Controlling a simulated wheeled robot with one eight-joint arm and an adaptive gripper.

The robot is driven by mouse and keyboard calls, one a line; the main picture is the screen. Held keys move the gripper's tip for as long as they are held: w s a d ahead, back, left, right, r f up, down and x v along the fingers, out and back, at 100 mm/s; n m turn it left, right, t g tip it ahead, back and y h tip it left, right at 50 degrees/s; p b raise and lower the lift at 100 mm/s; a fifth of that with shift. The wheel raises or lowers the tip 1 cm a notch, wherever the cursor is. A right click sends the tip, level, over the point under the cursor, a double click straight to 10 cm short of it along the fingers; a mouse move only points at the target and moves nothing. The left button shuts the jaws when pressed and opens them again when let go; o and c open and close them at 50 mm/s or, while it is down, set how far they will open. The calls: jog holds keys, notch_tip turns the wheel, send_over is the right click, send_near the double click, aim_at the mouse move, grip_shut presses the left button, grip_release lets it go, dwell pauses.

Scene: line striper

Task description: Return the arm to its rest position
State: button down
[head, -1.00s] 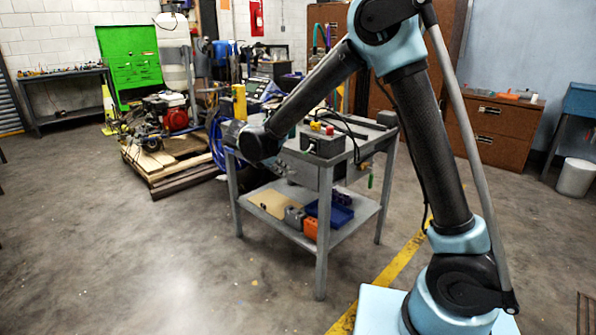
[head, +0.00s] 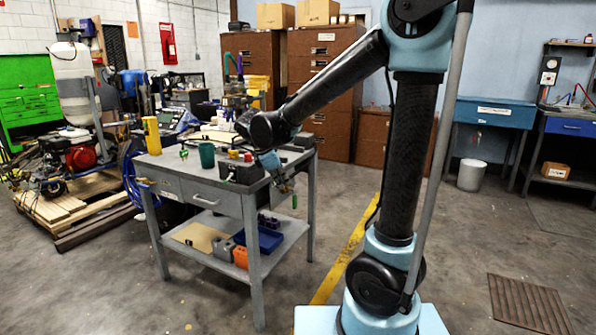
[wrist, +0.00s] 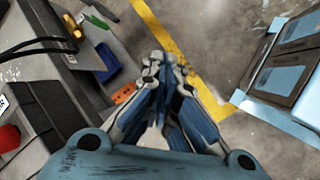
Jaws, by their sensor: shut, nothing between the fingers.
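My gripper (wrist: 165,62) points down in the wrist view, its fingertips together and nothing between them, with the concrete floor and the yellow floor line below it. In the head view my gripper (head: 284,186) hangs small at the right front corner of the grey work table (head: 190,184), partly hidden by my arm. My arm is raised and folded over, with its forearm reaching left and down from the elbow at the top. I cannot tell whether the gripper touches the table edge.
A control box with buttons (head: 242,170) and a green cup (head: 207,154) stand on the table. Its lower shelf holds a blue bin (head: 258,238) and an orange block (head: 240,257). Brown cabinets (head: 325,80) stand behind. Open floor lies right, with a drain grate (head: 528,303).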

jog(key=s+d+f+m+g+y, duration=0.1)
jog(key=s+d+m, duration=0.4)
jog(key=d, duration=0.4)
jog(key=s+d+m+g+y, duration=0.1)
jog(key=s+d+m, duration=0.4)
jog(key=d, duration=0.4)
jog(key=s+d+f+m+y, duration=0.1)
jog(key=s+d+f+m, duration=0.2)
jog(key=s, duration=0.4)
jog(key=s+d+f+m+y, duration=0.1)
jog(key=s+d+f+m, duration=0.2)
jog(key=s+f+m, duration=0.2)
jog(key=shift+s+d+f+m, duration=0.25)
jog(key=shift+s+m, duration=0.6)
jog(key=shift+m, duration=0.05)
